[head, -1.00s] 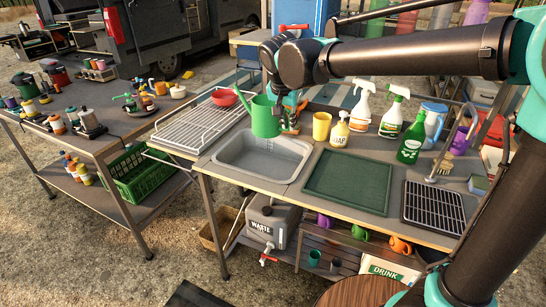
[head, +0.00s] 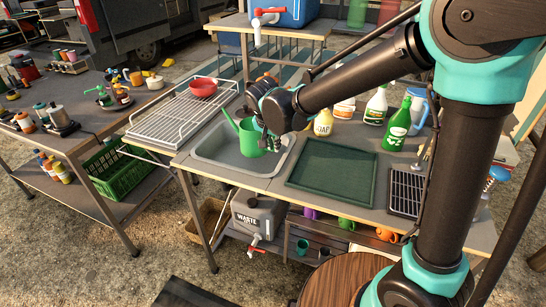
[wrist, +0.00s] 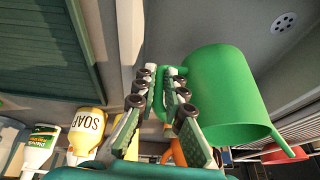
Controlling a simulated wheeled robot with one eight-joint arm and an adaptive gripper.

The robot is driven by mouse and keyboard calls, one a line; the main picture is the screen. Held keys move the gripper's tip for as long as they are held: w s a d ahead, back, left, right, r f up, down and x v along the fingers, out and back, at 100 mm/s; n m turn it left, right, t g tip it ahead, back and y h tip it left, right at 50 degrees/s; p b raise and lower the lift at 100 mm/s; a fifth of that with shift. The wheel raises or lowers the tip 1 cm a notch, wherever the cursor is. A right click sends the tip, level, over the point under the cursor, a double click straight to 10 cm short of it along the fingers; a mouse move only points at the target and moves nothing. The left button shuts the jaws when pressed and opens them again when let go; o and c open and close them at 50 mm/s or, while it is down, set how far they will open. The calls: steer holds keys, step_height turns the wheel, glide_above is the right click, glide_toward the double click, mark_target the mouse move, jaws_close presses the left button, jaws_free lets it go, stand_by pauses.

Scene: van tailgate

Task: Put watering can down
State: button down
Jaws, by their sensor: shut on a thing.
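The green watering can (head: 248,138) shows in the head view over the grey sink basin (head: 207,147), its spout pointing up and left. It looks roughly upright. In the wrist view the can (wrist: 222,95) fills the right of the picture, with the basin floor and drain behind it. My gripper (wrist: 163,88) is shut on the can's green handle. In the head view my gripper (head: 268,142) is at the can's right side, partly hidden by my arm. I cannot tell whether the can touches the basin floor.
A white wire rack (head: 175,118) with a red bowl (head: 202,88) stands left of the sink. A dark green tray (head: 331,166) lies right of it. A soap bottle (head: 323,122) and a green bottle (head: 397,126) stand behind the tray.

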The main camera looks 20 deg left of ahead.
steer(key=shift+f, duration=2.65)
steer(key=c, duration=1.9)
jaws_free()
steer(key=shift+o, duration=0.2)
steer(key=v, duration=1.2)
steer(key=shift+r, duration=0.1)
